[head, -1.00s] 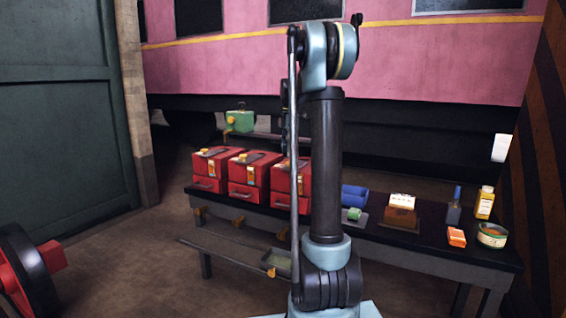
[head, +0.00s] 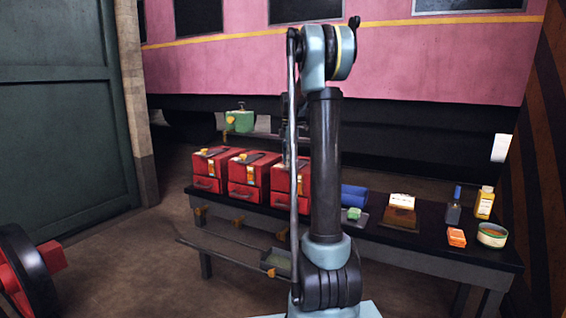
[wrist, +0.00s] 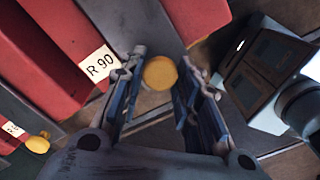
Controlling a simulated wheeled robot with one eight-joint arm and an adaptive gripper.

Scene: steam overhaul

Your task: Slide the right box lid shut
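Three red boxes stand in a row on the bench; the right red box (head: 282,180) is partly hidden by my arm in the head view. Its lid top is mostly covered there, so I cannot tell how far it is open. In the wrist view, a red box face with an "R 90" label (wrist: 99,63) lies left of my gripper. My gripper (wrist: 161,70) has its fingers apart. A round yellow knob (wrist: 160,73) shows between the fingertips; I cannot tell whether they touch it.
The left red box (head: 212,170) and middle red box (head: 245,175) stand beside the right one. A green container (head: 240,120) is behind.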

